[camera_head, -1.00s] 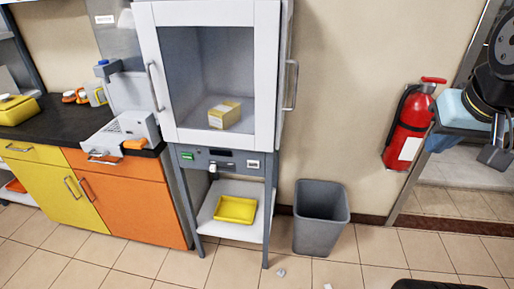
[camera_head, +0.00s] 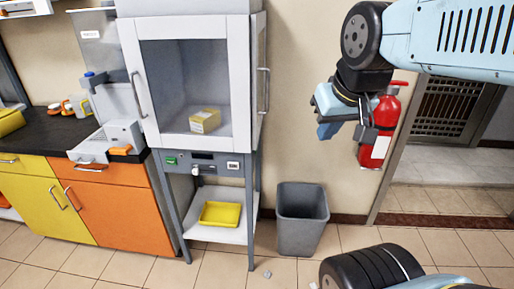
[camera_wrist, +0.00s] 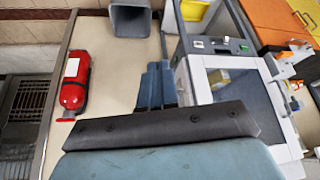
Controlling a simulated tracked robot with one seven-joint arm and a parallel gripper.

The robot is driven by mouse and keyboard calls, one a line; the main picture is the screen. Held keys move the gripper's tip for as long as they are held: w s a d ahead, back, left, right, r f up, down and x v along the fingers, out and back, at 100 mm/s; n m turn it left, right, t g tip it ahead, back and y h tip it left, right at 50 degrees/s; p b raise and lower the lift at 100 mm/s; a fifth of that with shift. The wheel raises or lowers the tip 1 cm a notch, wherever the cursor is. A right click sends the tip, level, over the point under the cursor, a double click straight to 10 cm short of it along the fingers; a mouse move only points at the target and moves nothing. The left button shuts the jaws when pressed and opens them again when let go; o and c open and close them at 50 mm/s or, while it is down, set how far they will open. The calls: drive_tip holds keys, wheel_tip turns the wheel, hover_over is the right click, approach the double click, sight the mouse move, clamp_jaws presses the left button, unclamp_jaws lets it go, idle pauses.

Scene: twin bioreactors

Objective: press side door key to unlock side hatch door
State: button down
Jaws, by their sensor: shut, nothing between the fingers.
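The white-framed glass cabinet (camera_head: 186,20) stands on a grey frame left of centre. Its side hatch door (camera_head: 259,70), with a vertical handle (camera_head: 264,90), is on the right side and looks closed. A grey control panel (camera_head: 215,169) below the front door bears a green key (camera_head: 170,161) at left and a white key (camera_head: 233,165) at right; their labels are unreadable. The wrist view also shows the green key (camera_wrist: 243,47) and white key (camera_wrist: 198,44). My gripper (camera_head: 326,131) is in the air right of the cabinet, apart from it. Its fingers (camera_wrist: 157,78) are together and empty.
A grey bin (camera_head: 301,218) stands on the floor right of the cabinet. A red fire extinguisher (camera_head: 382,130) hangs on the wall behind my gripper. A yellow tray (camera_head: 220,214) lies on the lower shelf. Orange and yellow cupboards (camera_head: 115,210) adjoin at left.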

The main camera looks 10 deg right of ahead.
drive_tip(key=w+f+m+g+y, duration=0.35)
drive_tip(key=w+f+m, duration=0.2)
drive_tip(key=w, duration=0.85)
drive_tip(key=w+f+m+g+y, duration=0.3)
drive_tip(key=w+f+m+y, duration=0.25)
drive_tip(key=w, duration=0.85)
drive_tip(key=w+d+f+m+t+y, duration=0.2)
drive_tip(key=w+d+f+m, duration=0.1)
drive_tip(key=f, duration=0.5)
drive_tip(key=w+d+f+m+t+y, duration=0.2)
drive_tip(key=w+d+f+m+y, duration=0.1)
drive_tip(key=w+f, duration=0.5)
drive_tip(key=w+d+f+m+t+y, duration=0.2)
drive_tip(key=w+d+f+m+y, duration=0.1)
drive_tip(key=f, duration=0.6)
drive_tip(key=w+d+m, duration=0.1)
drive_tip(key=w+d, duration=0.1)
drive_tip(key=d, duration=0.1)
drive_tip(key=shift+w+d+f+m, duration=0.2)
drive_tip(key=shift+d+f+m, duration=0.1)
drive_tip(key=shift+d+f, duration=0.1)
drive_tip(key=shift+t, duration=0.25)
drive_tip(key=x, duration=1.4)
drive_tip(key=shift+r, duration=0.15)
